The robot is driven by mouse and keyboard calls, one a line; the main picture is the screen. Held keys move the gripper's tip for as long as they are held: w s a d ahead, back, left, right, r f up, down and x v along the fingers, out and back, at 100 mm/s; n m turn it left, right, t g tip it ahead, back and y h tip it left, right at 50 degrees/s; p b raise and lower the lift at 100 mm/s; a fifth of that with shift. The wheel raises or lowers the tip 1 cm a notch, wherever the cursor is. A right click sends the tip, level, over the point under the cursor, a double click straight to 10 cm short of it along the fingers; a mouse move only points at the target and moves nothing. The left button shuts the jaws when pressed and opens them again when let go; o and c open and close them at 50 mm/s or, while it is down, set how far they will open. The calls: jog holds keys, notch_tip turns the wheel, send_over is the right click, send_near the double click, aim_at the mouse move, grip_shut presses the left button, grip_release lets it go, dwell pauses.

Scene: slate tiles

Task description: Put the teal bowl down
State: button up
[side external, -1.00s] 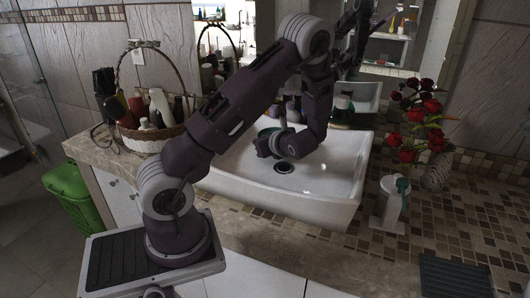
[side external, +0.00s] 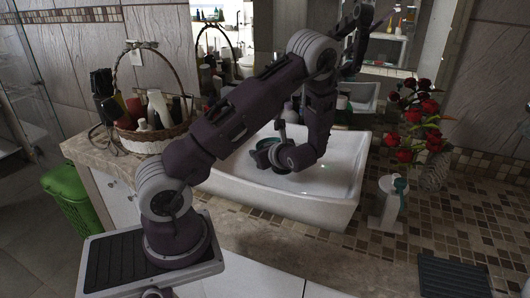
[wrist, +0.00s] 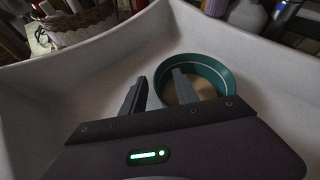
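The teal bowl (wrist: 222,76) is in the white sink basin (wrist: 75,92), just ahead of my gripper.
A wicker basket (side external: 150,143) with bottles stands left of the sink. Bottles stand behind the basin (side external: 342,110). A soap dispenser (side external: 388,203) and a vase of red roses (side external: 434,172) are on the right. The basin's raised rim surrounds the work area.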

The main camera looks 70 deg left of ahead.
jog(key=v, duration=1.1)
jog(key=s+d+r+n+t+h, duration=0.3)
jog(key=s+d+r+n+h, duration=0.3)
jog(key=d, duration=0.5)
jog(key=s+d+r+n+t+h, duration=0.3)
jog(key=s+d+r+n+h, duration=0.3)
jog(key=d, duration=0.6)
notch_tip(320, 180, up, 3)
jog(key=s+n, duration=0.2)
jog(key=n, duration=0.1)
jog(key=shift+h, duration=0.4)
